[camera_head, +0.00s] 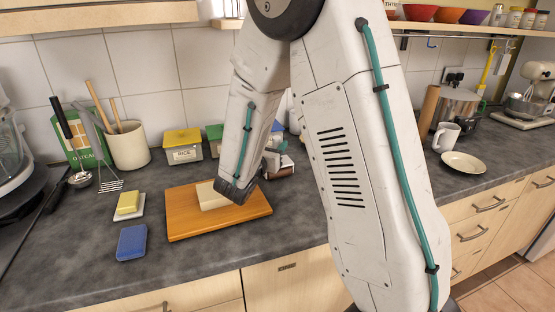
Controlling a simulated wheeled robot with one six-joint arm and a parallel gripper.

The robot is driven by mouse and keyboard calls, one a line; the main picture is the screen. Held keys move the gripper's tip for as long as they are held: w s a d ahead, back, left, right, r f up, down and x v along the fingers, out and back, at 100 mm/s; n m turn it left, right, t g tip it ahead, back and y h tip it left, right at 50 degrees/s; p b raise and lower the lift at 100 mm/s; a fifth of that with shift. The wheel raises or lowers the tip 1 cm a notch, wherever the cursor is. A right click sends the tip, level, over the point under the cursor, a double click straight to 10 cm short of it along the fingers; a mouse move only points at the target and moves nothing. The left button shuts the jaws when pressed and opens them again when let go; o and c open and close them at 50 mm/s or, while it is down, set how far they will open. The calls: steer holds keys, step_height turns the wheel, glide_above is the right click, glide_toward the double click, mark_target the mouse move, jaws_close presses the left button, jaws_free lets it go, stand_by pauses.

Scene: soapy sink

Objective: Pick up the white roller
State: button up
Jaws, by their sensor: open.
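I cannot make out a white roller in the head camera view. The large white links of my arm cover the middle of the picture and may hide it. My forearm reaches down to a dark wrist joint over the right part of a pale block on a wooden board (238,214). The pale block (208,196) is partly covered by that wrist.
A blue sponge (132,242) and a yellow block (128,203) on a white dish lie left of the board. A utensil crock (129,147) and a yellow-lidded tin (184,146) stand behind. A white mug (445,137) and plate (463,162) are at right. The front-left counter is clear.

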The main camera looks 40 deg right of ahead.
mark_target(279, 137)
steer(key=x, duration=0.4)
steer(key=shift+w+d+r, duration=0.15)
steer(key=shift+d+r, duration=0.05)
steer(key=shift+d, duration=0.2)
jaws_close()
steer(key=shift+r, duration=0.1)
